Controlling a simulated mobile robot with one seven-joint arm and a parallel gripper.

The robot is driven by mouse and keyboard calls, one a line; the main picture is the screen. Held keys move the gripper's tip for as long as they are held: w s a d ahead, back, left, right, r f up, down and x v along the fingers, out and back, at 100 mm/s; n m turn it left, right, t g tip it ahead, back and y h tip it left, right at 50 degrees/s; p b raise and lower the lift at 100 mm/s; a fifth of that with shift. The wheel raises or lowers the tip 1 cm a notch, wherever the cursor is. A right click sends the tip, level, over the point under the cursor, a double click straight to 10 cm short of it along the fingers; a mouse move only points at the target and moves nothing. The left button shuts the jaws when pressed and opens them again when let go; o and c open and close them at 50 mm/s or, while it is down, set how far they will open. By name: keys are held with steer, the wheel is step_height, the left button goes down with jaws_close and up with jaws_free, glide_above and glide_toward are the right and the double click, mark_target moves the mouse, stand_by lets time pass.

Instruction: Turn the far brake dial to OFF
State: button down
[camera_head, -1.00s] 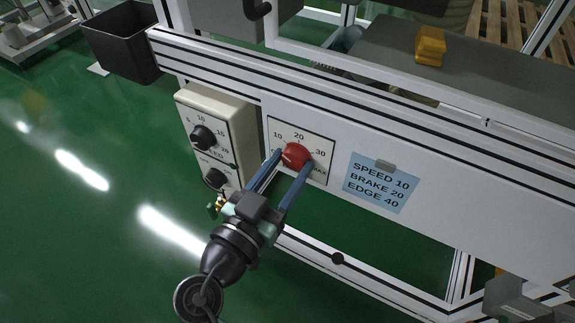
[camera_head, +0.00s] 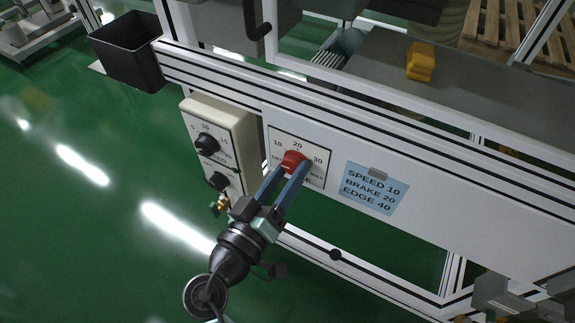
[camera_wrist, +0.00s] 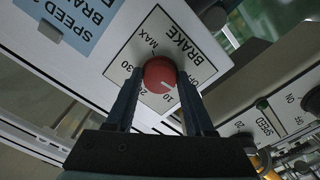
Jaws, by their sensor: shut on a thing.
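The red brake dial (camera_head: 293,158) sits on a white plate (camera_head: 316,178) on the frame's front panel. My gripper (camera_head: 290,168) is shut on the dial, one blue finger on each side. In the wrist view the dial's round red face (camera_wrist: 159,72) shows between the fingertips (camera_wrist: 159,80). The plate there reads BRAKE, with OFF, 10, 20, 30 and MAX around the dial. A white mark on the dial points to the lower right, near the 10 and OFF side; the exact setting is hard to read.
A cream box (camera_head: 226,120) left of the plate carries two black dials (camera_head: 207,144). A blue note (camera_head: 372,190) to the right reads SPEED 10, BRAKE 20, EDGE 40. A black bin (camera_head: 128,55) hangs at upper left. The green floor (camera_head: 90,240) is open on the left.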

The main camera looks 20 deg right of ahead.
steer(key=shift+n+p, duration=1.3)
steer(key=shift+n, duration=0.9)
steer(key=shift+c, duration=1.4)
jaws_free()
steer(key=shift+s, duration=0.1)
steer(key=p+v, duration=0.3)
steer(key=v, duration=1)
